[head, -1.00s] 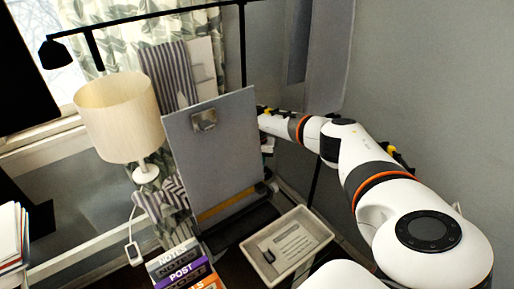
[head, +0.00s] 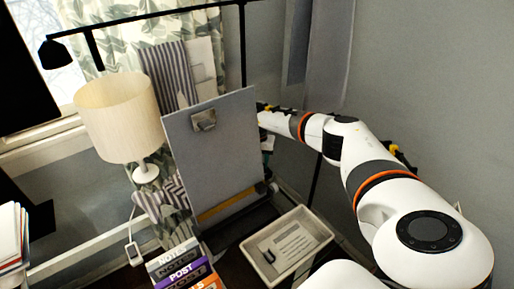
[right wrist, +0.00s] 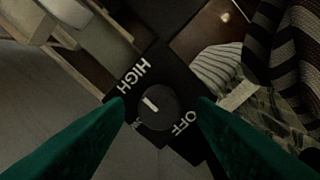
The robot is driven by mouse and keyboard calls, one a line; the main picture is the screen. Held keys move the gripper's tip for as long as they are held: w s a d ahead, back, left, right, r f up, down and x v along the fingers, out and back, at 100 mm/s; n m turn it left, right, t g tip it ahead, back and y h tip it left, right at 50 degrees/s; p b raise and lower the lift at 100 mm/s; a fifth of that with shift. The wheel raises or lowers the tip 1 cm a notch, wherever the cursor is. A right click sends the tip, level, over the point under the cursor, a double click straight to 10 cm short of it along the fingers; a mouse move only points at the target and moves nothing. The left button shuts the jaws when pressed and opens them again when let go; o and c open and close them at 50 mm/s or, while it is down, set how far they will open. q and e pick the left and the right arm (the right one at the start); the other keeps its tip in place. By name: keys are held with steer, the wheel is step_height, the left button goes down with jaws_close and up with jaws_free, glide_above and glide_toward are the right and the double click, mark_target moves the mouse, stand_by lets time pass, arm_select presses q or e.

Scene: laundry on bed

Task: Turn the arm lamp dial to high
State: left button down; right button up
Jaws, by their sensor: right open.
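The arm lamp (head: 150,18) has a black shade at the upper left, a long black arm and an upright pole. In the right wrist view, its round dark dial (right wrist: 165,117) sits on a black plate marked HIGH and OFF. A third label at lower left is partly hidden by a finger. The dial's white pointer mark slants toward the upper left, away from OFF. My right gripper (right wrist: 161,101) is open, its green fingers on either side of the dial; contact is unclear. In the head view it is hidden behind the grey clipboard. My left gripper is not in view.
The grey clipboard (head: 215,150) stands in front of my right forearm. A cream table lamp (head: 117,115) is to its left. A light tray (head: 325,239) and several books (head: 180,270) are in front. Striped cloth (right wrist: 285,45) lies near the dial's right.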

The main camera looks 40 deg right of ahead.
step_height(320, 180, up, 11)
steer(key=b, duration=0.1)
steer(key=shift+b, duration=0.3)
stand_by(0.4)
